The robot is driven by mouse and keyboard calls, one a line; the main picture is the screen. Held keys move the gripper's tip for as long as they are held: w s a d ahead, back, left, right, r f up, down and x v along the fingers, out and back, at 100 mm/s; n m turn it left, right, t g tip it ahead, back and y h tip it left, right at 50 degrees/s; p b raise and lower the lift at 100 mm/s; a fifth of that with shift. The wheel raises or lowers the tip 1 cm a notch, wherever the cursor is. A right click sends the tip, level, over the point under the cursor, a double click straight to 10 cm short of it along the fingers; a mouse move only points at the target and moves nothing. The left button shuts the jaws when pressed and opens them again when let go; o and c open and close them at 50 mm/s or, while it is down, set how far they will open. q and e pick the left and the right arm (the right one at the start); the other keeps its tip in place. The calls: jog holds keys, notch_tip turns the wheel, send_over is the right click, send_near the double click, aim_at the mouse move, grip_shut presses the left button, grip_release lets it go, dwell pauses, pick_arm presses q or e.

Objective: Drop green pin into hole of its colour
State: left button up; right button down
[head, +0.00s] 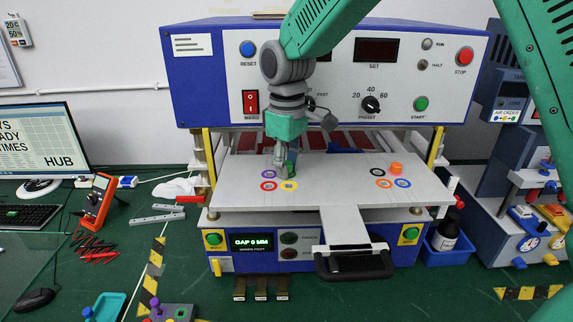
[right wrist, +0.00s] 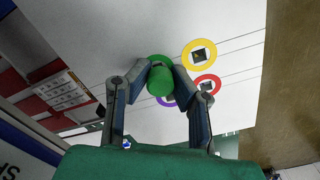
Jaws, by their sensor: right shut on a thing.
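My right gripper (head: 284,166) points down over the left part of the white plate. It is shut on the green pin (right wrist: 160,82), which shows between the fingertips in the right wrist view and partly behind them in the head view (head: 292,169). A green ring (right wrist: 154,58) on the plate shows right by the pin's end in the wrist view. I cannot tell whether the pin's tip is in the hole. Beside it lie the yellow ring (right wrist: 186,60), the red ring (right wrist: 218,87) and the purple ring (right wrist: 160,101), partly hidden. My left gripper is out of view.
An orange pin (head: 396,168) stands on the plate's right part, near black (head: 371,171), orange (head: 378,184) and blue (head: 410,183) rings. The blue and white control panel (head: 215,75) rises behind the plate. A black handle (head: 353,265) sticks out at the front.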

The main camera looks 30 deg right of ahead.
jog(key=shift+f, duration=0.35)
jog(key=c, duration=1.3)
grip_release()
jog(key=shift+c, duration=0.2)
notch_tip(320, 180, up, 12)
